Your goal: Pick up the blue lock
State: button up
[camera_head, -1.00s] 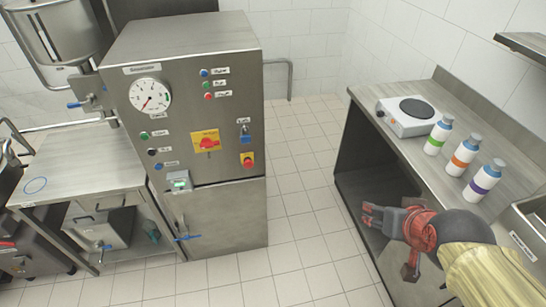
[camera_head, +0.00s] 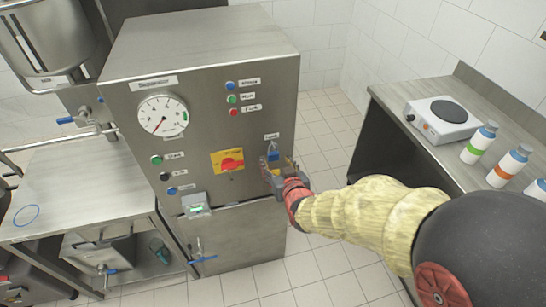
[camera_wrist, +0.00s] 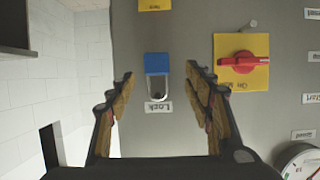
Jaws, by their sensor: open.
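The blue lock (camera_head: 273,156) hangs on the steel cabinet front under a small label, right of the red-and-yellow switch. In the wrist view the lock (camera_wrist: 157,64) appears upside down, its blue body above its metal shackle. My gripper (camera_head: 270,168) is at the cabinet front, close to the lock and partly overlapping it in the head view. In the wrist view my gripper's two fingers (camera_wrist: 160,76) are open, one on each side of the lock, with visible gaps. I cannot tell exactly how far the fingertips are from the panel.
A red rotary switch on a yellow plate (camera_head: 230,161) is beside the lock. A pressure gauge (camera_head: 163,116) and several buttons are on the panel. A counter at the right holds a hot plate (camera_head: 444,118) and bottles (camera_head: 479,143). Open floor lies between.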

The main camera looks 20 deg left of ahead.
aim_at(274, 155)
jog(key=x, duration=0.2)
jog(key=b+x, duration=0.1)
jog(key=x, duration=0.1)
jog(key=shift+w+d+r, duration=0.1)
jog(key=shift+w, duration=0.3)
jog(key=shift+c, duration=0.4)
jog(key=c, duration=1.1)
jog(key=shift+r, duration=0.1)
jog(key=shift+c, duration=0.7)
